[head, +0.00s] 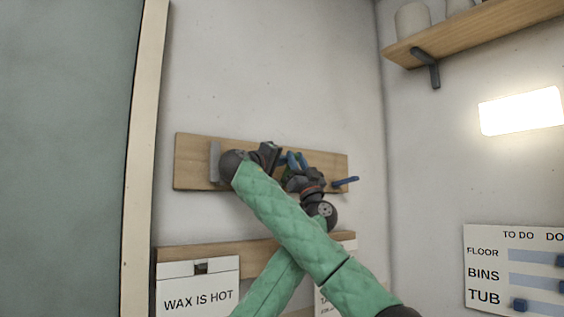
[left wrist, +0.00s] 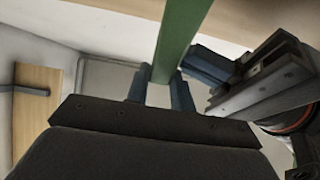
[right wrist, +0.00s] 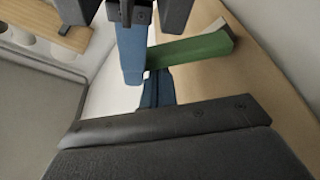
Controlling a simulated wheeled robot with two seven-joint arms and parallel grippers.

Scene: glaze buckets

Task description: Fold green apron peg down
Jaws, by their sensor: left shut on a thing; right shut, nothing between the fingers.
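A green peg (left wrist: 182,35) runs between the fingers of my left gripper (left wrist: 163,85) in the left wrist view. The left gripper is shut on it. The peg also shows in the right wrist view (right wrist: 200,48), standing out from the wooden board. In the head view my grippers mostly hide it. My right gripper (right wrist: 155,88) is shut and empty, close beside the peg and the left gripper's fingers. In the head view my arms cross, with the left gripper (head: 296,162) right of the right gripper (head: 278,157).
The wooden peg board (head: 194,165) hangs on the wall, with a grey peg (head: 215,161) at its left and a blue peg (head: 346,181) at its right. Below is a wooden rail (head: 190,251) with a "WAX IS HOT" sign (head: 197,295). A shelf (head: 470,35) is at upper right.

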